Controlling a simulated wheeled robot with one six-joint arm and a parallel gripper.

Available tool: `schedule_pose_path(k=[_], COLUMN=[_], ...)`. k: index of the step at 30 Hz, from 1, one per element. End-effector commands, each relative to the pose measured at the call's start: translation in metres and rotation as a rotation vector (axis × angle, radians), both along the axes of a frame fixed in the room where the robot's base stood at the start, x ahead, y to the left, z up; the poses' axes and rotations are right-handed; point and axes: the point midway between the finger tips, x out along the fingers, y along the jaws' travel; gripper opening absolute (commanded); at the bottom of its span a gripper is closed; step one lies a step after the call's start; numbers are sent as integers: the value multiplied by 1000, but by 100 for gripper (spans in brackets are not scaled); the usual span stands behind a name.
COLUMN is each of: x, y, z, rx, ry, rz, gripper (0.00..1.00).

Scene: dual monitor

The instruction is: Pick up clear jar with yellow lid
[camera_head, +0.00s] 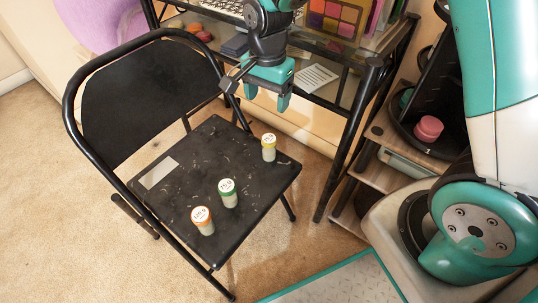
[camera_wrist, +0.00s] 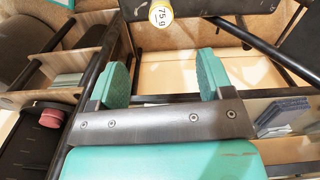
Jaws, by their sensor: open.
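The clear jar with a yellow lid (camera_head: 269,147) stands upright on the black folding chair's seat (camera_head: 190,160), near its far right corner. Its round lid, marked "75 g", also shows at the top edge of the wrist view (camera_wrist: 161,13). My gripper (camera_head: 267,98) is open and empty, with its teal fingers pointing down. It hangs above and beyond the jar, near the glass desk's edge, apart from the jar. In the wrist view the two fingers (camera_wrist: 160,80) are spread wide with nothing between them.
A green-lidded jar (camera_head: 228,193) and an orange-lidded jar (camera_head: 202,220) stand on the same seat, nearer the front. The chair's backrest (camera_head: 150,100) rises at the left. A glass desk (camera_head: 335,85) with a black frame is behind, and a wooden shelf unit (camera_head: 375,175) stands at right.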

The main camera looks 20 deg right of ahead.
Motion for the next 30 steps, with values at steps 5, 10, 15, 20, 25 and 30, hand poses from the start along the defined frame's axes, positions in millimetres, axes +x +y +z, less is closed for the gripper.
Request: schedule_pose_path(k=[5,10,15,20,25,30], x=[5,4,4,5,5,6], y=[-2,-3,-3,-2,-3,-5], z=[-28,-67,-104,-126,-133,-153], rx=[-14,-13,-13,-13,-12,-12], ry=[4,6,5,3,2,3], rz=[-53,-51,-49,-49,-48,-49], gripper=[73,73,73,73,73,73])
